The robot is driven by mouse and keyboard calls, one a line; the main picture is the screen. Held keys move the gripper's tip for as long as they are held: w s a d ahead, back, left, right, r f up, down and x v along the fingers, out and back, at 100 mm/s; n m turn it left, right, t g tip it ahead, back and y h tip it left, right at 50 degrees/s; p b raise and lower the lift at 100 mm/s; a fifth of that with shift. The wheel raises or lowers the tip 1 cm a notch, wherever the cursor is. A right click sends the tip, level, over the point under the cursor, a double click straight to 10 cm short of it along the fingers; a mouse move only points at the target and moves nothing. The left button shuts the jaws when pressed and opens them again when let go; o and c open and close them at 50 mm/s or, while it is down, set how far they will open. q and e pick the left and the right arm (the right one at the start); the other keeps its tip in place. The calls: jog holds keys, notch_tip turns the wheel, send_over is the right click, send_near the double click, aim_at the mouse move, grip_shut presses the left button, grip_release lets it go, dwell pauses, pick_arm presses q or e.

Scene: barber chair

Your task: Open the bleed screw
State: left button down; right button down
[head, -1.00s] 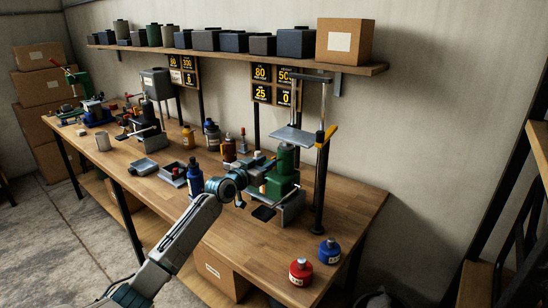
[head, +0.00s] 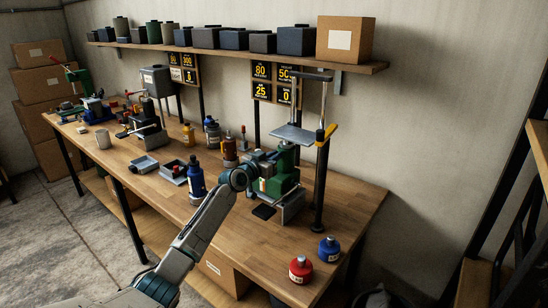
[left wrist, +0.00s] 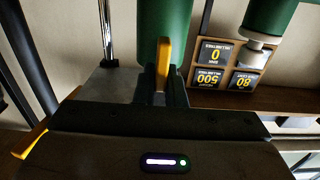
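A green bench device (head: 277,180) with a grey metal base stands near the right part of the workbench, beside a press-like stand. My left gripper (head: 262,163) is at the device's left side, apparently close against it. Its fingers blend with the device, so their opening is unclear. In the left wrist view, which looks upside down, a large green cylinder (left wrist: 166,28) fills the top middle. A narrow yellow bar (left wrist: 162,64) stands before it. A second green cylinder (left wrist: 268,16) with a whitish end is at upper right. I cannot single out the bleed screw. My right gripper is not in view.
A metal stand (head: 321,150) with a small platform and yellow handle rises just right of the device. A blue bottle (head: 195,180) stands left of my gripper. A red jar (head: 301,270) and a blue jar (head: 329,250) sit at the front right. The wooden bench (head: 255,240) is clear in front.

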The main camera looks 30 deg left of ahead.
pick_arm(q)
jog(key=shift+a+n, duration=0.1)
jog(key=shift+n, duration=0.2)
jog(key=n, duration=0.1)
jog(key=n+b, duration=0.1)
jog(key=n, duration=0.1)
jog(key=shift+a+f, duration=0.1)
jog(key=shift+a, duration=0.15)
jog(key=n, duration=0.3)
jog(key=shift+a+f+n, duration=0.1)
jog(key=shift+a+n, duration=0.2)
jog(key=n, duration=0.3)
jog(key=shift+a+f+n, duration=0.2)
jog(key=shift+n, duration=0.1)
jog(key=shift+a+f+n+p, duration=0.1)
jog(key=shift+f+n+p, duration=0.1)
jog(key=shift+n, duration=0.75)
jog(key=shift+a+f+n+p, duration=0.1)
jog(key=shift+f+n+p, duration=0.05)
jog(key=shift+n, duration=1.1)
jog(key=c, duration=1.5)
grip_release()
